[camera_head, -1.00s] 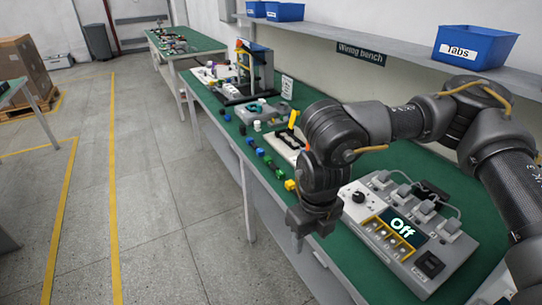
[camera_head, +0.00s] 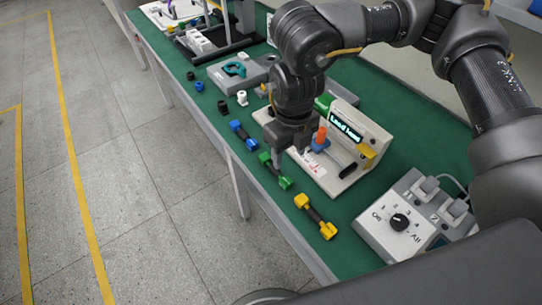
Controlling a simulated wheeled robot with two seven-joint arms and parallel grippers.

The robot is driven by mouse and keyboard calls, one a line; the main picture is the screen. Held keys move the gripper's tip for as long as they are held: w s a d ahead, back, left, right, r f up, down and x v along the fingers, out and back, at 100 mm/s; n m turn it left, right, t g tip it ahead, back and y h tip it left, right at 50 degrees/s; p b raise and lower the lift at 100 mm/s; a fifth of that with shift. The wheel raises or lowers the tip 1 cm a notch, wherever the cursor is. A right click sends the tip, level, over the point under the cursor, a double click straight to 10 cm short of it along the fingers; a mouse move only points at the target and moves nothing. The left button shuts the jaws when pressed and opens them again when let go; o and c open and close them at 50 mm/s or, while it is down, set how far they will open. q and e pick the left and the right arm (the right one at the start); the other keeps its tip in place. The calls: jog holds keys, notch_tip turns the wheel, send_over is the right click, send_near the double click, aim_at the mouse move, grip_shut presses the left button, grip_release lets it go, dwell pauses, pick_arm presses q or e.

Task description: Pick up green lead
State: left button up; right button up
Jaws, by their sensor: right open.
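The green lead (camera_head: 283,181), a short dark cable with green ends, lies on the green bench top near its front edge. A blue lead (camera_head: 243,134) lies to its upper left and a yellow lead (camera_head: 316,217) to its lower right. My right gripper (camera_head: 277,160) points down from above, right at the green lead, and partly hides its middle. Its jaws are open. I cannot tell whether the fingers touch the lead. My left gripper is not in view.
Just right of the gripper stands a tester with a lit display (camera_head: 349,130) and an orange-topped part. A grey switch box with a knob (camera_head: 399,222) sits at lower right. Small blue, black and white pieces line the bench's front edge further back. Floor lies left of the bench.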

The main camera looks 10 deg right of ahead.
send_over(287, 181)
notch_tip(287, 181, down, 5)
jog(key=shift+r, duration=0.1)
jog(key=shift+f, duration=0.4)
jog(key=shift+s+f+p, duration=0.1)
jog(key=shift+f+p, duration=0.25)
notch_tip(287, 181, down, 4)
jog(key=shift+r+p, duration=0.2)
jog(key=shift+p, duration=0.25)
jog(key=shift+f, duration=0.4)
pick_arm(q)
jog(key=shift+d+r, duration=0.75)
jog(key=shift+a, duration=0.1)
